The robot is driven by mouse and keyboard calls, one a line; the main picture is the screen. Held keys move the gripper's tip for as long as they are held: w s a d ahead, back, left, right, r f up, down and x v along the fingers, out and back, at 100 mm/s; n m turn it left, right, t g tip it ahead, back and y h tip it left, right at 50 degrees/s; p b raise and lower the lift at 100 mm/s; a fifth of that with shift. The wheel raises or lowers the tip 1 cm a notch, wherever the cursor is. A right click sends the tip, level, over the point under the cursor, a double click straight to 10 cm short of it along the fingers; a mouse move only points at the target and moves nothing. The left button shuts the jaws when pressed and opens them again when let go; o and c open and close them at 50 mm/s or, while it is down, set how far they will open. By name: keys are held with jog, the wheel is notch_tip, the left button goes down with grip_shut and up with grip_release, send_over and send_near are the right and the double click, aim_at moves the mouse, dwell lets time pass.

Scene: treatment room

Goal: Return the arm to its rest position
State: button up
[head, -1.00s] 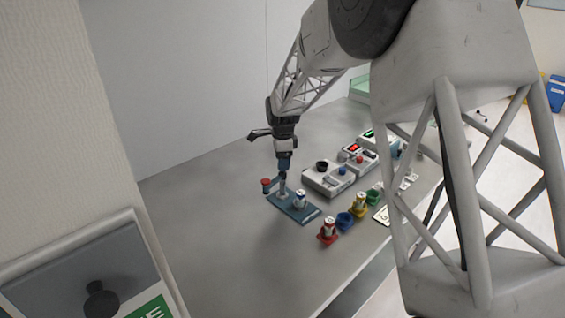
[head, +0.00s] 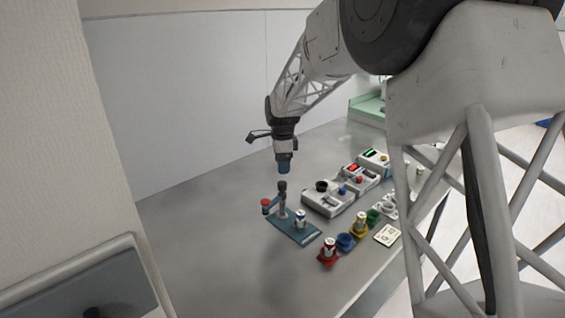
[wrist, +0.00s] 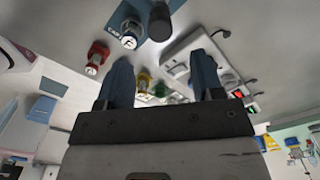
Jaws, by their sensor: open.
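My gripper (head: 284,168) hangs from my arm above the grey table (head: 200,215), with clear air between its tips and the device below. In the wrist view its two blue fingers (wrist: 162,85) stand apart with nothing between them. Just below it in the head view is a blue-based device (head: 293,228) with a dark upright post, a red-topped side part and a small white-and-blue vial (head: 300,219) on its base. The vial also shows in the wrist view (wrist: 130,38).
White boxes with displays and knobs (head: 335,196) stand right of the device. Coloured holders, including red (head: 328,258), blue (head: 345,242) and yellow (head: 361,229) ones, line the front, beside a pale card (head: 387,235). The table's left part is clear. A wall rises behind.

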jog(key=s+d+r+n+t, duration=0.1)
jog(key=s+d+r+n, duration=0.45)
jog(key=s, duration=0.55)
jog(key=s+d+r+n, duration=0.2)
jog(key=s+d+r, duration=0.5)
jog(key=s, duration=0.5)
jog(key=s+d+f+n, duration=0.1)
jog(key=s+d+n, duration=0.1)
jog(key=s, duration=0.7)
jog(key=s+d+f+n+t, duration=0.1)
jog(key=s+d+f+n, duration=0.1)
jog(key=s, duration=0.6)
jog(key=s+d+f+n, duration=0.1)
jog(key=s+d+n, duration=0.3)
jog(key=s, duration=0.5)
jog(key=shift+s+d+f+t, duration=0.25)
jog(key=shift+s+d+t, duration=0.1)
jog(key=shift+d, duration=0.15)
